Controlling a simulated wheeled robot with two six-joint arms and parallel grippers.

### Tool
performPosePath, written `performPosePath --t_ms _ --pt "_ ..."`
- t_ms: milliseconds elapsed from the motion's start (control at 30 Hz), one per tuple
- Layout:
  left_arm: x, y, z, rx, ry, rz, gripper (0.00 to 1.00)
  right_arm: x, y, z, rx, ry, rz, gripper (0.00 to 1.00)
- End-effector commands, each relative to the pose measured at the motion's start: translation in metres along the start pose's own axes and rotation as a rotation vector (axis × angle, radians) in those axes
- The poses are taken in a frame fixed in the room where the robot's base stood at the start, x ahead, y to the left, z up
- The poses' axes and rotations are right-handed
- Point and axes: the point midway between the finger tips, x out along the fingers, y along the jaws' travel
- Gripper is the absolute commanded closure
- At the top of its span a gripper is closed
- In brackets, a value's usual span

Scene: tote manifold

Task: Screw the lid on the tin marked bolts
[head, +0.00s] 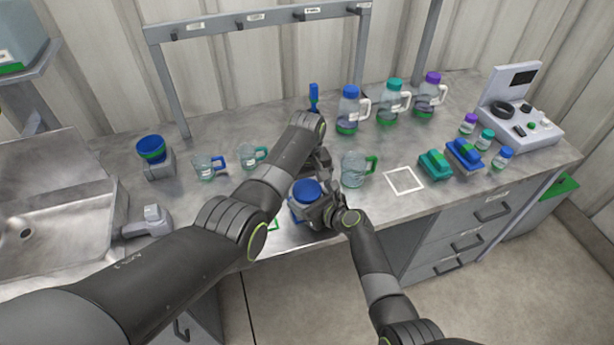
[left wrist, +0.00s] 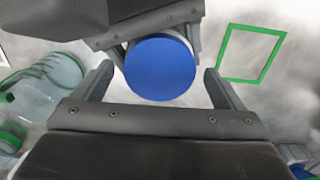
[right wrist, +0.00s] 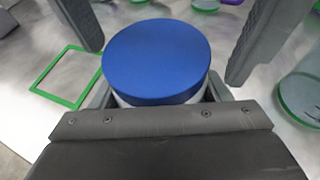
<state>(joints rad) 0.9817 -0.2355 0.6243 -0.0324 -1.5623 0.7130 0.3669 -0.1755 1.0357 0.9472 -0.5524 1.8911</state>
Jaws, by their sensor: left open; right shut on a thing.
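A tin (right wrist: 125,102) with a light body is capped by a round blue lid (right wrist: 155,60); the lid also shows in the head view (head: 307,188) and the left wrist view (left wrist: 160,67). The lid sits on the tin's top; whether it is threaded tight cannot be told, and no marking can be read. My right gripper (head: 322,212) is shut on the tin's body below the lid. My left gripper (left wrist: 158,82) is open, its fingers on either side of the lid, with gaps visible.
A green square outline (left wrist: 250,53) lies on the bench beside the tin. A clear mug with a green handle (head: 354,169) stands close to the right of my grippers. Jugs (head: 348,112) stand behind. A white square outline (head: 404,180) is empty.

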Motion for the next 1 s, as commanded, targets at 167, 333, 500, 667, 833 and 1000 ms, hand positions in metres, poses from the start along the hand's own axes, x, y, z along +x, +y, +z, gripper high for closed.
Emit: performPosePath --t_ms 167,333,500,667,833,1000 --pt "0.0044 -0.0002 -0.0001 0.0 0.0 0.0 0.08 0.0 -0.0001 -0.0001 0.0 0.0 0.0 0.94" --pt "0.0043 -0.0002 -0.0001 0.0 0.0 0.0 0.08 0.0 0.0 -0.0001 0.0 0.0 0.0 0.94" --pt "0.0041 -0.0002 -0.0002 0.0 0.001 0.0 0.26 0.0 0.0 -0.0001 0.0 0.0 0.0 0.94" --pt "0.0041 -0.0003 -0.0001 0.0 0.0 0.0 0.46 0.0 -0.0001 -0.0001 0.0 0.0 0.0 0.94" --pt "0.0041 -0.0003 -0.0001 0.009 0.0 0.0 0.55 0.0 -0.0002 -0.0001 0.0 0.0 -0.001 0.94" --pt "0.0043 -0.0005 -0.0002 0.151 0.0 -0.001 0.55 -0.0001 -0.0003 -0.0002 0.0 0.0 -0.001 0.94"
